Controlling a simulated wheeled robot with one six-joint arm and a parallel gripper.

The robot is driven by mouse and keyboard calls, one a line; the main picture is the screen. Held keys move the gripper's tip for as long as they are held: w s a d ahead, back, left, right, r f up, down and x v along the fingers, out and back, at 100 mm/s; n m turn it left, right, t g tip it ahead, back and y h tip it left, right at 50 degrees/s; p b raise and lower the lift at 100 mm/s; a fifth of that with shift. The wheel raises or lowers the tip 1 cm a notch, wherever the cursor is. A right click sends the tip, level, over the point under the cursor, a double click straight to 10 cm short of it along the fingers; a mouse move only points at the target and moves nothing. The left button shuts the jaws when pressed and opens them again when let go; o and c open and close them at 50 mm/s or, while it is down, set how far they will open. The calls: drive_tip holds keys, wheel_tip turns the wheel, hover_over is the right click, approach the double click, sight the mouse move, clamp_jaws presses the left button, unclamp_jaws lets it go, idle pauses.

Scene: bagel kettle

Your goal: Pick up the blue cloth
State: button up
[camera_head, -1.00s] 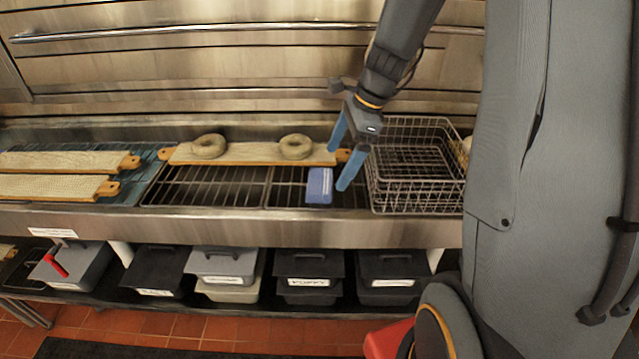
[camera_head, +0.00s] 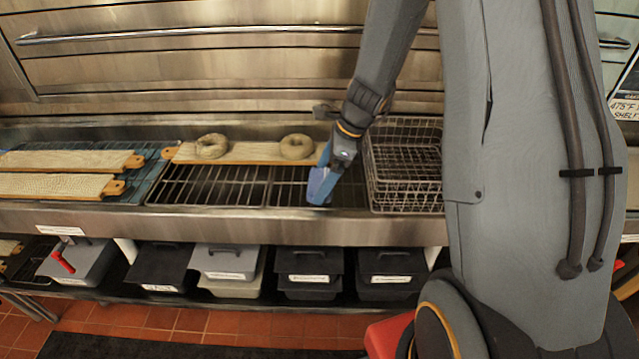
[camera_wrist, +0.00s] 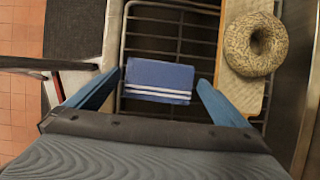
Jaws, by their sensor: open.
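The blue cloth (camera_wrist: 160,76) is a small folded rectangle with white stripes. It lies on the wire rack, and in the wrist view it sits between and just ahead of my two blue fingers. My gripper (camera_wrist: 160,97) is open, one finger to each side of the cloth, with nothing held. In the head view my gripper (camera_head: 325,180) is over the cloth (camera_head: 319,186), and its fingers partly hide it. That view does not show clearly whether the fingers touch it.
A wooden board (camera_head: 245,152) with two bagels (camera_head: 297,147) lies behind the cloth. A wire basket (camera_head: 404,170) stands close to the right of my gripper. The rack (camera_head: 210,185) to the left is bare. Lidded bins (camera_head: 309,268) stand on a shelf below.

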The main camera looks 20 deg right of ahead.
drive_tip(key=c, duration=0.9)
drive_tip(key=shift+r, duration=0.1)
drive_tip(key=shift+c, duration=0.2)
wheel_tip(320, 180, up, 10)
drive_tip(key=b, duration=0.1)
drive_tip(key=shift+b, duration=0.4)
drive_tip(key=o, duration=0.5)
drive_tip(key=c, duration=0.4)
